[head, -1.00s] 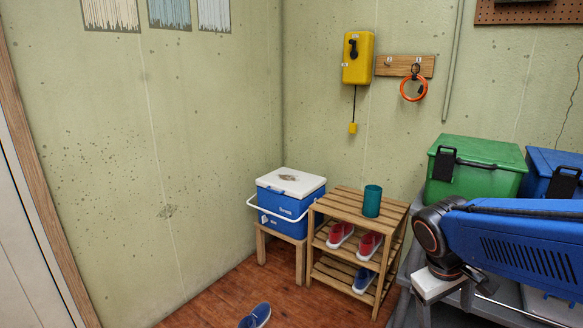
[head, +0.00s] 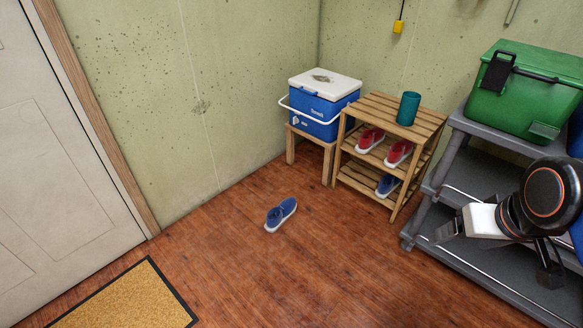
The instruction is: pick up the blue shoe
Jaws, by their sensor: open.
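A blue shoe (head: 281,214) with a pale sole lies on the wooden floor, in the open, left of the shoe rack (head: 420,119). A second blue shoe (head: 388,185) sits on the rack's lower shelf, partly hidden by the slats above it. My gripper (head: 446,233) is at the right, in front of the grey cart, well apart from both shoes. It is open and seems empty, though its fingers show small and dark.
Red shoes (head: 398,154) sit on the rack's middle shelf and a teal cup (head: 408,108) stands on top. A blue cooler (head: 322,104) rests on a wooden stand. A grey cart (head: 463,165) bears a green box (head: 529,90). A doormat (head: 135,298) lies by the door.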

